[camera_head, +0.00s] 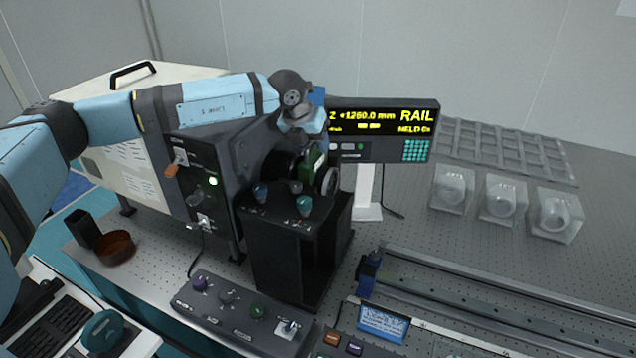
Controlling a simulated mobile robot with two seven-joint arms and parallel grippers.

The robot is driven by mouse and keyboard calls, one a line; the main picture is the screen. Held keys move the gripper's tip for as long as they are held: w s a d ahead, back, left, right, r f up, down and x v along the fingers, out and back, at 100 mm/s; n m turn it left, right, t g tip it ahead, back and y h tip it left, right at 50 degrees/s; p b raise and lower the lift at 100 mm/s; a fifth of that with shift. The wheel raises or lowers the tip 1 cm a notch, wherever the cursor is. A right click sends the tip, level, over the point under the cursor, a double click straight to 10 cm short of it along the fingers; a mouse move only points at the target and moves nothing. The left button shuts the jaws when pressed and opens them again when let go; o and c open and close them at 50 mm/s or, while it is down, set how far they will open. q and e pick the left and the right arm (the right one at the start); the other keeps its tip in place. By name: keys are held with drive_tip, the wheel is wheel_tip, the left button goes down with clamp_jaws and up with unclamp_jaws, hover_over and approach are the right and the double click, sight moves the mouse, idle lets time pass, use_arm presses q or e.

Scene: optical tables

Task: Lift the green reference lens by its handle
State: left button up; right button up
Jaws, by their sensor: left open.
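A dark green block with a pale mark (309,171) shows at the centre, behind the top of a black stand, beside a grey round rim (330,181). It looks like the green reference lens, but its handle is hard to make out. My left arm reaches in from the left, and its wrist bends down above this block. My left gripper (303,150) is open just over or around the block; its fingertips are dark and partly hidden, so I cannot tell if they touch it. My right gripper is out of view.
The black stand (275,250) carries a blue knob (260,192) and a teal knob (304,206). The display (385,125) stands close behind on the right. A knob panel (235,312) lies in front, a rail (500,300) at lower right. Clear lens boxes (501,205) sit farther right.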

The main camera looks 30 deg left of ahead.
use_arm(q)
clamp_jaws()
drive_tip(key=shift+r, duration=0.1)
idle(1.3)
